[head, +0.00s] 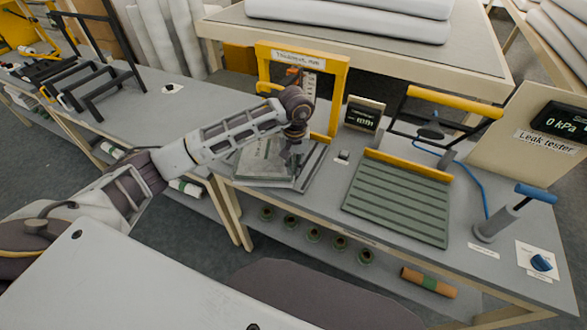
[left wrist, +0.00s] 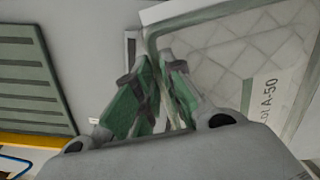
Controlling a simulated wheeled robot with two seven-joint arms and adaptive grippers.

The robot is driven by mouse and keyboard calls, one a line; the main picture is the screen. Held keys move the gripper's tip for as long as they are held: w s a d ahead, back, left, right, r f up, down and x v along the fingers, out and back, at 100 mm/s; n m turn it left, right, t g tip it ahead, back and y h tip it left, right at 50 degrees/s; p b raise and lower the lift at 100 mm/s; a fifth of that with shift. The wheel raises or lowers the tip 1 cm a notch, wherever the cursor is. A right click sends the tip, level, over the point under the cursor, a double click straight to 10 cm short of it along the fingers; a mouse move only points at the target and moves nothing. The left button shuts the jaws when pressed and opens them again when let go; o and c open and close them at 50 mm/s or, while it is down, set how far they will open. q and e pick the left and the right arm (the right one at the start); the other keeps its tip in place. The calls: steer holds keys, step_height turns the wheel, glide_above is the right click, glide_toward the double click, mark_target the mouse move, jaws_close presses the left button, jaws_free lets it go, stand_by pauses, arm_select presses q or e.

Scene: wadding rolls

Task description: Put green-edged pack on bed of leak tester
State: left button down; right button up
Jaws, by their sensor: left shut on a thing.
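The green-edged pack (head: 258,158) is a flat, pale quilted sheet lying over the plate of the thickness gauge. In the left wrist view the pack (left wrist: 235,55) shows its green edge and a white label reading A-50. My left gripper (head: 289,156) is shut on the pack at its edge; in the left wrist view its fingertips (left wrist: 160,68) come together at that edge. The bed (head: 400,200) of the leak tester is a green ribbed plate with a yellow bar at the back, right of the pack and bare. My right gripper is not in view.
The yellow gauge frame (head: 341,95) stands behind the pack. A small display (head: 363,115) stands between gauge and tester. The tester's raised yellow-barred frame (head: 455,104), blue hose and blue-handled pump (head: 497,222) are around the bed. Rolls and green-topped pieces lie on the lower shelf.

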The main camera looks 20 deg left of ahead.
arm_select(q)
steer(key=shift+f, duration=0.75)
steer(key=shift+f+p, duration=0.3)
steer(key=shift+f, duration=0.2)
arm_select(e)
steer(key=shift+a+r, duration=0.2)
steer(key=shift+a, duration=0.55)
arm_select(q)
steer(key=c, duration=1.5)
jaws_free()
steer(key=shift+c, duration=0.2)
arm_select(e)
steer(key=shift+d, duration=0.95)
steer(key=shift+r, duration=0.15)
